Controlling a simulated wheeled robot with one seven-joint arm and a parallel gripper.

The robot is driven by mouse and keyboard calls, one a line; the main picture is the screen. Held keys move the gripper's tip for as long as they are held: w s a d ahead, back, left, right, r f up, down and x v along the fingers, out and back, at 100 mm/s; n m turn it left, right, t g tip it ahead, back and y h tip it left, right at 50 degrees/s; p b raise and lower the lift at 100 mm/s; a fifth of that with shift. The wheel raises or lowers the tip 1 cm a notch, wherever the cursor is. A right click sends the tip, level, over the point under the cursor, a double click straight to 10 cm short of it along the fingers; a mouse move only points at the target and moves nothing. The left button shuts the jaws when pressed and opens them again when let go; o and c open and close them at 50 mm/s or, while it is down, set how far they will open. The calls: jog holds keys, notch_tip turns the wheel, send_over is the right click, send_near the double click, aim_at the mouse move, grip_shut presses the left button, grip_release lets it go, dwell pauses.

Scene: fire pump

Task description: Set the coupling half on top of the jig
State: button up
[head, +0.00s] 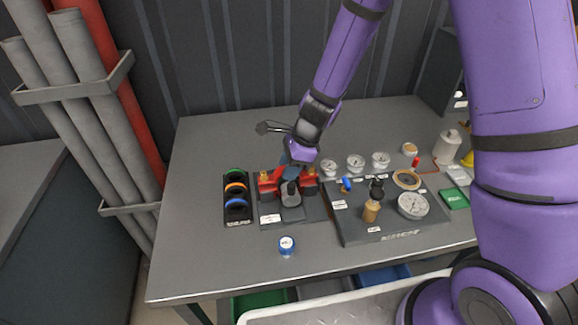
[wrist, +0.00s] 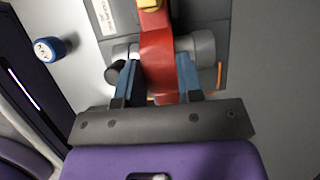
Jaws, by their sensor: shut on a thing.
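The coupling half (head: 268,181) is a red piece with gold bolts on its two ears. In the wrist view the red piece (wrist: 157,65) runs between my blue fingers. My gripper (wrist: 159,80) is shut on it; in the head view my gripper (head: 290,170) points down at its middle. The jig (head: 313,211) is a dark grey plate with a grey cylinder (head: 291,194) on it, under the red piece. In the wrist view the cylinder (wrist: 204,44) shows on both sides of the red piece. I cannot tell whether the red piece touches it; the contact is hidden.
A black rack with green, orange and blue rings (head: 236,204) stands left of the jig. A small blue-sided gauge (head: 286,246) stands in front; it also shows in the wrist view (wrist: 49,49). A dark board (head: 345,231) with gauges and fittings lies right. The table's left side is clear.

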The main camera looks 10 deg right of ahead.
jog(key=shift+f, duration=0.75)
dwell(0.8)
jog(key=o, duration=0.7)
jog(key=shift+c, duration=0.2)
jog(key=shift+r, duration=1.8)
jog(key=o, duration=0.8)
